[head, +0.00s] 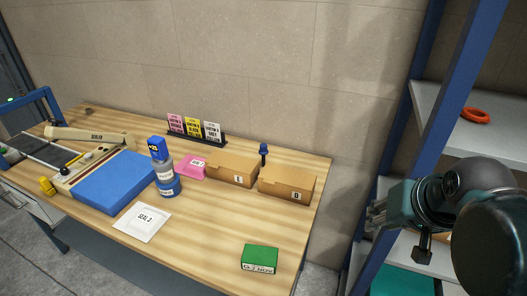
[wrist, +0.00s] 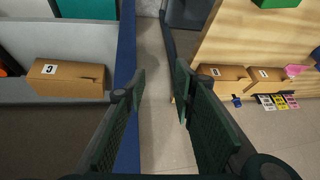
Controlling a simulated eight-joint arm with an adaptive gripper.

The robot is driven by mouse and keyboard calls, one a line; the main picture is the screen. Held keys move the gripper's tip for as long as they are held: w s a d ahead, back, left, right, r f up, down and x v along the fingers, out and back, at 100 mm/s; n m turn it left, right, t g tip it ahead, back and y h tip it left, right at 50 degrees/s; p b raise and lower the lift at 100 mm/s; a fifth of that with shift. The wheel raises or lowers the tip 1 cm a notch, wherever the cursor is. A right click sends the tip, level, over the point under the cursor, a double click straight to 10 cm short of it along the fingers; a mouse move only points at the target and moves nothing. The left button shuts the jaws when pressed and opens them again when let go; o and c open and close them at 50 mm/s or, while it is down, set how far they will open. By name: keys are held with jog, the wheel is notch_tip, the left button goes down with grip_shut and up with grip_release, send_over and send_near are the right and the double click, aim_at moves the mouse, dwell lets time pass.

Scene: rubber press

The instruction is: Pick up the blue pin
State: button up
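The blue pin (head: 263,149) stands upright on the wooden workbench, behind the gap between two cardboard boxes. Its knobbed top shows, and its lower part is hidden by the boxes in the head view. It also shows, small, in the wrist view (wrist: 236,101) beside the boxes at the right. My gripper (head: 377,213) is at the right of the head view, well to the right of the pin and off the bench. In the wrist view my gripper (wrist: 160,82) has its two fingers apart with nothing between them.
Cardboard boxes (head: 231,169) and (head: 287,182) stand close to the pin, with a card rack (head: 197,136) to its left. A blue shelf post (head: 441,110) rises near my arm. A green box (head: 260,258) lies at the bench's front.

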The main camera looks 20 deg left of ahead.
jog(key=w+a+r+n+g+p, duration=0.2)
jog(key=w+a+r+n+p, duration=0.3)
jog(key=w+a, duration=0.55)
jog(key=n+g+h+p, duration=0.1)
jog(key=n+g+p, duration=0.25)
jog(key=p, duration=0.35)
send_over(264, 145)
jog(key=s+d, duration=0.4)
jog(key=d, duration=0.8)
notch_tip(264, 145, down, 5)
jog(key=w+a+f+n+p, duration=0.1)
jog(key=a+f, duration=0.2)
jog(key=a, duration=0.1)
jog(key=w+a+f+n+p, duration=0.1)
jog(key=a+f+n, duration=0.1)
jog(key=a+f, duration=0.2)
jog(key=w+a+f+n+h+p, duration=0.1)
jog(key=w+a+f+p, duration=0.1)
jog(key=a+f, duration=0.2)
jog(key=shift+w, duration=0.1)
jog(key=shift+a+f+n+p, duration=0.2)
jog(key=shift+f+n+p, duration=0.15)
jog(key=shift+f+n, duration=0.55)
jog(key=shift+f, duration=0.2)
jog(key=shift+f, duration=2.45)
